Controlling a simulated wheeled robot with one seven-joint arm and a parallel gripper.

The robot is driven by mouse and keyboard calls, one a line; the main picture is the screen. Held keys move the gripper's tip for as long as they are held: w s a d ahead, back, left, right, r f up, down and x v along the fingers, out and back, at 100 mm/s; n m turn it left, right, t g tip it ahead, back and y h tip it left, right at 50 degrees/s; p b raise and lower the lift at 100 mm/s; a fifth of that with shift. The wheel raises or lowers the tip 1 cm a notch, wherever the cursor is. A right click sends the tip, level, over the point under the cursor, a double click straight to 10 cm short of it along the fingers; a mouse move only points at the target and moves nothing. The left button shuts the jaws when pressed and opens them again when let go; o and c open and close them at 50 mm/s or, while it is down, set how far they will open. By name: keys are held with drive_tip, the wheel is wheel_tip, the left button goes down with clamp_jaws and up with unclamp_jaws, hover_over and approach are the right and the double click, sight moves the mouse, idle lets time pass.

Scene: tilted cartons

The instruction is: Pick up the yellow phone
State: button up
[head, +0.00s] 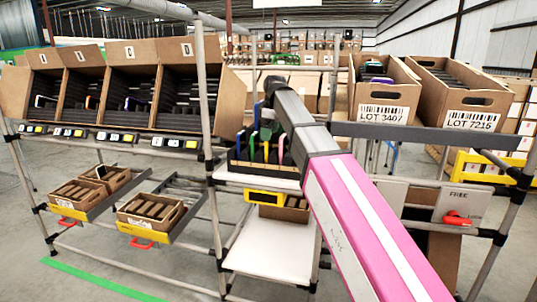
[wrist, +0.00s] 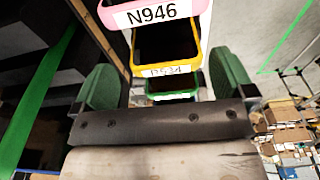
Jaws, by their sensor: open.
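The yellow phone (wrist: 165,58) shows in the wrist view as a dark slab with a yellow rim and a white label, standing in a row between a pink phone (wrist: 152,12) marked N946 and a green phone (wrist: 172,88). My gripper (wrist: 163,80) is open, with one green finger to the left and one to the right of the row. I see no clear contact between the fingers and the yellow phone. In the head view my gripper (head: 264,110) is over the dark rack (head: 240,167), and my arm partly hides the phones.
Tilted cartons (head: 130,60) of dark devices stand at the left. Lot boxes (head: 385,95) stand at the right behind a grey rail (head: 430,135). A metal post (head: 205,100) rises just left of the rack.

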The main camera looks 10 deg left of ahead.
sight(268, 143)
drive_tip(key=f, duration=0.5)
drive_tip(key=shift+s+a, duration=0.25)
drive_tip(key=shift+r, duration=0.1)
drive_tip(key=c, duration=0.8)
drive_tip(key=shift+r, duration=0.1)
